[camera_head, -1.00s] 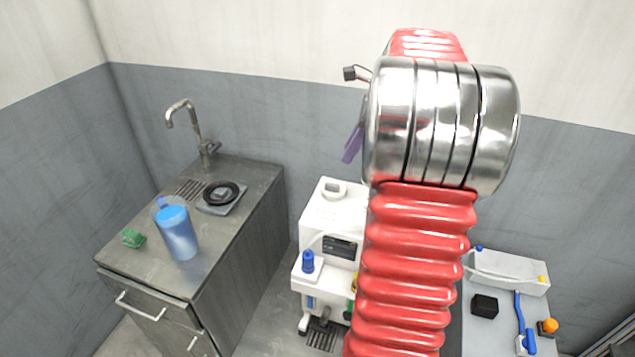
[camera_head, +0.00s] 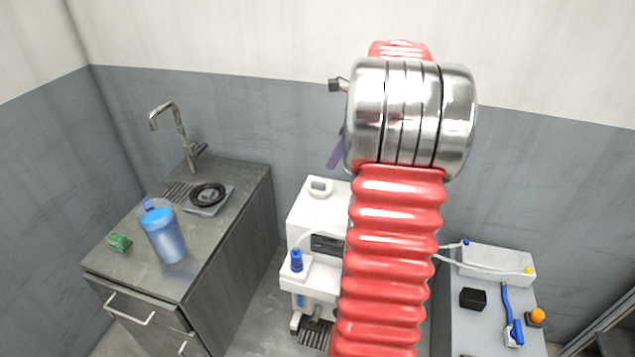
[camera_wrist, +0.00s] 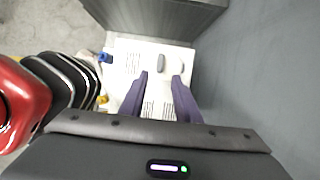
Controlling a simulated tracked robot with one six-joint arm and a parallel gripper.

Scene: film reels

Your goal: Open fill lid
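A white machine (camera_head: 304,215) stands between the counter and the low grey bench, partly hidden behind my red arm. A small white round lid (camera_head: 320,187) sits on its top and looks closed. In the wrist view the machine top (camera_wrist: 128,62) lies below my gripper, with the lid (camera_wrist: 160,61) just beyond the fingertips. My gripper (camera_wrist: 161,77) has two purple fingers, spread apart with nothing between them. In the head view only one purple finger (camera_head: 335,153) shows, above the machine; the rest is hidden behind my arm.
The steel counter (camera_head: 225,235) at left holds a blue jug (camera_head: 163,235), a green sponge (camera_head: 119,243) and a black ring-shaped item (camera_head: 208,193), beside a tap (camera_head: 178,135). A blue-capped fitting (camera_head: 296,260) stands on the machine's front. A grey wall rises behind.

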